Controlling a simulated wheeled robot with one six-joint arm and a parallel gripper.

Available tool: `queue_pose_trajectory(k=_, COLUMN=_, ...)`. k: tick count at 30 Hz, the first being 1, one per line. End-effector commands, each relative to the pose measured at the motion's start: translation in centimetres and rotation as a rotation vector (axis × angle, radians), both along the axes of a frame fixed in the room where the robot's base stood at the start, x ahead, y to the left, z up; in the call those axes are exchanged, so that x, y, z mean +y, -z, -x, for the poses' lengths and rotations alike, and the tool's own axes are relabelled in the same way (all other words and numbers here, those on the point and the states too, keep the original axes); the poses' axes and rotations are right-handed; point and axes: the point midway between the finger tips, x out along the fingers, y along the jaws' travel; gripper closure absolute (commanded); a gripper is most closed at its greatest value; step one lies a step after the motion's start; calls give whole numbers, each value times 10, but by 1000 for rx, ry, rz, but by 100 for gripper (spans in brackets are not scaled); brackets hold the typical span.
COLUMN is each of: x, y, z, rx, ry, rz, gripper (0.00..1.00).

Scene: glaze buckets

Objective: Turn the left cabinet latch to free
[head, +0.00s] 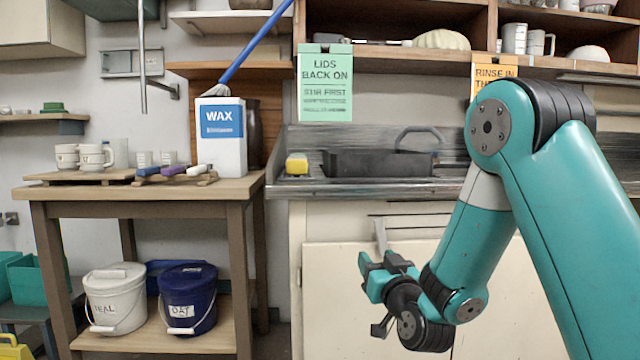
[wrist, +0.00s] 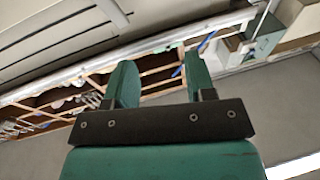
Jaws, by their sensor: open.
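The cabinet (head: 335,300) under the sink has pale doors. A narrow grey upright piece (head: 380,234), which looks like the latch, stands at the top edge of the door in the head view, nearly vertical. Its lower end is close behind my gripper, so I cannot tell how far down it reaches. My gripper (head: 379,266) is open, in front of the door and just below this piece. I cannot tell whether they touch. In the wrist view the two green fingers (wrist: 160,78) are apart with nothing between them; the latch does not clearly show there.
The metal sink counter (head: 300,187) overhangs the cabinet, with a dark basin and a yellow sponge (head: 297,164) on it. A wooden table (head: 245,187) stands to the left, with a white bucket (head: 115,292) and a blue bucket (head: 188,290) on its lower shelf.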

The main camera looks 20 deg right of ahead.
Motion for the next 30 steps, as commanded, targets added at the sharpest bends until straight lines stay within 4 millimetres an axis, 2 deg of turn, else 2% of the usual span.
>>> queue_pose_trajectory(k=1, x=8, y=-17, z=0, rx=25, ry=-25, rz=-8, gripper=50)
queue_pose_trajectory(k=14, x=71, y=-76, z=11, rx=296, ry=-245, rz=-75, gripper=50)
queue_pose_trajectory(k=24, x=120, y=-120, z=39, rx=512, ry=-406, rz=-99, gripper=50)
queue_pose_trajectory(k=30, x=140, y=-138, z=58, rx=621, ry=-478, rz=-98, gripper=50)
